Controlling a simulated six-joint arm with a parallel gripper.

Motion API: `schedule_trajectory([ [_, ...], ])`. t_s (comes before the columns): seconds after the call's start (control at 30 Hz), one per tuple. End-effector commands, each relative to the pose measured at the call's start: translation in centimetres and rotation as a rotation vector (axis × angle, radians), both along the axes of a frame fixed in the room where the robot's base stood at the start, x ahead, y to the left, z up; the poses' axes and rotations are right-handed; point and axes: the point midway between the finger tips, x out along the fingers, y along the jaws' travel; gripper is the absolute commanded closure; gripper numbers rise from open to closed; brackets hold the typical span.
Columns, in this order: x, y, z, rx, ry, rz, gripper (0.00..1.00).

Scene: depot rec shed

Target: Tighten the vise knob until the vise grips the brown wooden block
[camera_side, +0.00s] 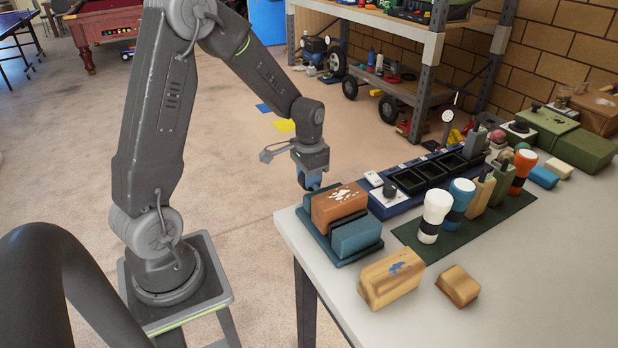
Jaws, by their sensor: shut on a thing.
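The vise (357,238) is blue-teal and sits at the table's near left corner. The brown wooden block (338,208), with white paint marks on top, stands between its jaws. I cannot tell whether both jaws touch the block. My gripper (311,183) points down at the far side of the vise, just beyond the block, with blue at its fingertips. It is shut on the vise knob, which is mostly hidden by the fingers and the block.
A light wooden block with a blue mark (392,279) and a small wooden block (458,287) lie in front. A blue tray (390,207) with black bins stands behind. White (434,215) and blue (459,203) bottles stand on a green mat (440,250).

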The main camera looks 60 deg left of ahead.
Motion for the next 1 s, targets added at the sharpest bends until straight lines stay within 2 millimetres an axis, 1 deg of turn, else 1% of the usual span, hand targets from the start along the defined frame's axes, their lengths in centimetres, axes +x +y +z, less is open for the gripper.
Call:
schedule_trajectory([
  [0.17, -0.08, -0.06, 0.02, -0.004, -0.026, -0.002, 0.91],
  [0.4, -0.09, -0.03, 0.03, -0.001, -0.133, 0.0, 0.91],
  [0.7, -0.07, -0.03, 0.03, 0.0, -0.14, -0.001, 0.91],
  [0.73, -0.07, -0.03, 0.03, 0.0, -0.14, -0.001, 0.65],
  [0.9, -0.06, -0.01, 0.03, 0.0, -0.14, 0.0, 0.49],
  [1.0, -0.06, -0.01, 0.02, 0.0, -0.14, 0.0, 0.42],
])
